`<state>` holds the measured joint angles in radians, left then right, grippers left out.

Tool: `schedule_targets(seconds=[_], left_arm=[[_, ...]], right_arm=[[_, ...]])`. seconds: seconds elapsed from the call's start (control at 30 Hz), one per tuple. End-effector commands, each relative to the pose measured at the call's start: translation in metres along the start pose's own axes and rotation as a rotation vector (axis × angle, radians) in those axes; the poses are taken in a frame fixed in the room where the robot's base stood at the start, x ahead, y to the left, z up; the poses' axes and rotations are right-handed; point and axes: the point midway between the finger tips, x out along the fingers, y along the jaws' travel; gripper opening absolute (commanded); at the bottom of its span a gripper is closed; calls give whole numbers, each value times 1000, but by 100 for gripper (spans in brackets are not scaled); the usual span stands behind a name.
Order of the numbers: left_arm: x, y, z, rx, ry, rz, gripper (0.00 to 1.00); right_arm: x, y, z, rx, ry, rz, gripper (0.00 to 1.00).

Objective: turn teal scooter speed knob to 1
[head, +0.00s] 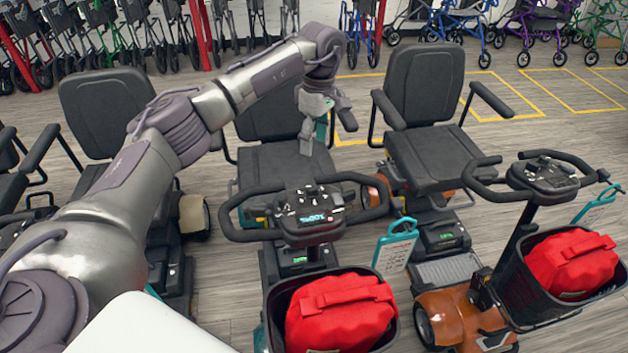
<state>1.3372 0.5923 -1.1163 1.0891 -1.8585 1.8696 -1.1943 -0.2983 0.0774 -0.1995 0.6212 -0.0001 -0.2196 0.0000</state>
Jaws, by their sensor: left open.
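The teal scooter stands in the middle, with a black looped handlebar (240,212) and a dark control console (309,212). The console carries a teal-edged label and several small controls. The speed knob (312,191) seems to be among the small dark parts at the top of the console. It is too small to read its setting. My left gripper (322,133) is open and empty, pointing down above and beyond the console, in front of the scooter's seat. It is apart from the console. My right gripper is out of view.
A red bag (340,312) fills the scooter's front basket. An orange scooter (447,316) stands close on the right with its own handlebar (545,175) and red bag (572,262). Walkers line the back; open floor lies behind the seats.

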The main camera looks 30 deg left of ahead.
Motion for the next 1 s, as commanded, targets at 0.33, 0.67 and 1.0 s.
schedule_targets(seconds=[0.33, 0.67, 1.0], left_arm=[[65, -2, 2, 1, -4, -5, 59], [120, 0, 3, 0, -6, 0, 59], [132, 0, 3, 1, -6, 2, 59]], right_arm=[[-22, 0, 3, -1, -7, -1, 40], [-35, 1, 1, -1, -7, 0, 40], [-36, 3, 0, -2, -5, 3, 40]])
